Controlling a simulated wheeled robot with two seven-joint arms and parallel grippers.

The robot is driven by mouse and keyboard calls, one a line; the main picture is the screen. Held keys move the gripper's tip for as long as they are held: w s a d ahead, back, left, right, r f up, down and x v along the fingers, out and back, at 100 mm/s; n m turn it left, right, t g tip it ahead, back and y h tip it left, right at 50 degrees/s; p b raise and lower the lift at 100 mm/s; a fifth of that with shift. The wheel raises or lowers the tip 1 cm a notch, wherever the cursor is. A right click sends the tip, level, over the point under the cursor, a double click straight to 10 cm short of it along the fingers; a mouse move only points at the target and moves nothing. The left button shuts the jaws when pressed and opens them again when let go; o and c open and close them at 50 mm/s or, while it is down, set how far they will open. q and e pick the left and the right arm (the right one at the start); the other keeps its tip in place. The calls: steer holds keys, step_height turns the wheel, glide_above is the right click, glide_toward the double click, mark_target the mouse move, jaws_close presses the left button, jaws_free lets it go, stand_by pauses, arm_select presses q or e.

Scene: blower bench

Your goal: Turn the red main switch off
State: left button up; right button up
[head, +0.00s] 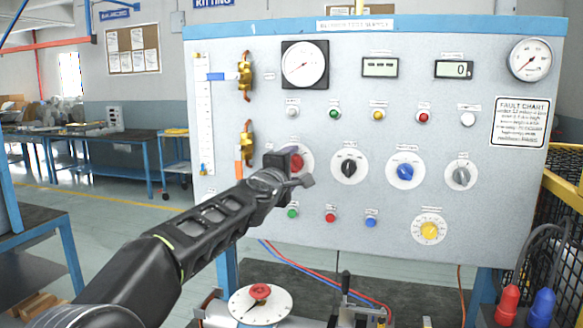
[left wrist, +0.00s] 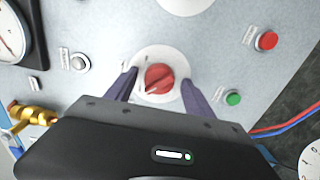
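The red main switch (head: 297,162) is a rotary knob on a round white plate, on the left part of the grey panel. My left gripper (head: 292,166) is in front of it and hides part of the knob and plate in the head view. In the left wrist view the red knob (left wrist: 159,79) sits between the two fingers of my left gripper (left wrist: 158,90), which stand apart on either side of it. Gaps show between the fingers and the knob. The knob's pointer mark faces the lower left there. My right gripper is in neither view.
To the right of the switch are a black knob (head: 349,167), a blue knob (head: 405,171) and a grey knob (head: 461,176). Below are green, red and blue push buttons. Brass valves (head: 245,76) sit at left.

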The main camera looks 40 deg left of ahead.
arm_select(q)
steer(key=v, duration=0.7)
steer(key=shift+s+d+b, duration=0.2)
steer(key=shift+s+b, duration=0.1)
steer(key=shift+s, duration=0.05)
stand_by(0.5)
